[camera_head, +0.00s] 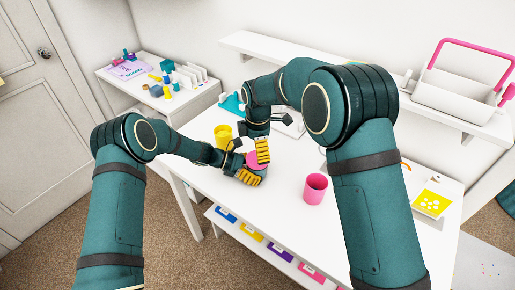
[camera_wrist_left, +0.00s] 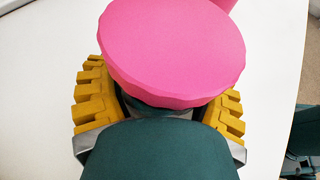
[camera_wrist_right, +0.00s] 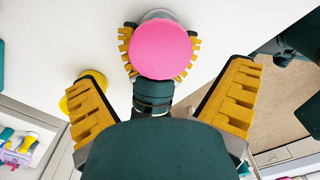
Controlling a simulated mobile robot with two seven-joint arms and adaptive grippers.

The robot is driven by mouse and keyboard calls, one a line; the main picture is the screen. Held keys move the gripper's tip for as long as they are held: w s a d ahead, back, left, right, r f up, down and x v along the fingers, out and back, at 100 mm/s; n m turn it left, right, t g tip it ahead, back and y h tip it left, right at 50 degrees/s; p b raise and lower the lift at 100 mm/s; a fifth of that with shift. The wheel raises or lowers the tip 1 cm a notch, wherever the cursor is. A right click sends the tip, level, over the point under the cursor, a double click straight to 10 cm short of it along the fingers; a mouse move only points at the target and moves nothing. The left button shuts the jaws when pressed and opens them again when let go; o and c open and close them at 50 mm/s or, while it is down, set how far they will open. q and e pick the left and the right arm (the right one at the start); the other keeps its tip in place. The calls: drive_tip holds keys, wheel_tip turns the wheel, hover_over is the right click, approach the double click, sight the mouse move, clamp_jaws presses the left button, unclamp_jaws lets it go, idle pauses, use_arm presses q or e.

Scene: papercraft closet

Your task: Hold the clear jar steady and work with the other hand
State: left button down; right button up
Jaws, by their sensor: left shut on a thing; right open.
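The jar has a round pink lid (camera_wrist_left: 172,50), and a sliver of the clear jar (camera_wrist_right: 158,14) shows past it in the right wrist view. Most of the jar body is hidden by the lid and fingers. My left gripper (camera_head: 250,176) is shut on the jar low over the white table, with a yellow finger on each side below the lid. My right gripper (camera_head: 263,151) is open beside and above the lid. In the right wrist view the lid (camera_wrist_right: 161,49) lies beyond and between its spread fingers.
A yellow cup (camera_head: 222,135) stands behind my left arm, and a pink cup (camera_head: 315,189) stands to the right. A yellow dotted card (camera_head: 430,204) lies at the table's right. A white caddy (camera_head: 458,92) sits on the back shelf. The front-centre tabletop is free.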

sight(257, 167)
drive_tip(key=shift+r+n, duration=1.7)
drive_tip(key=shift+r, duration=0.05)
drive_tip(key=shift+f, duration=4.05)
drive_tip(key=c, duration=1.3)
drive_tip(key=shift+m, duration=1.7)
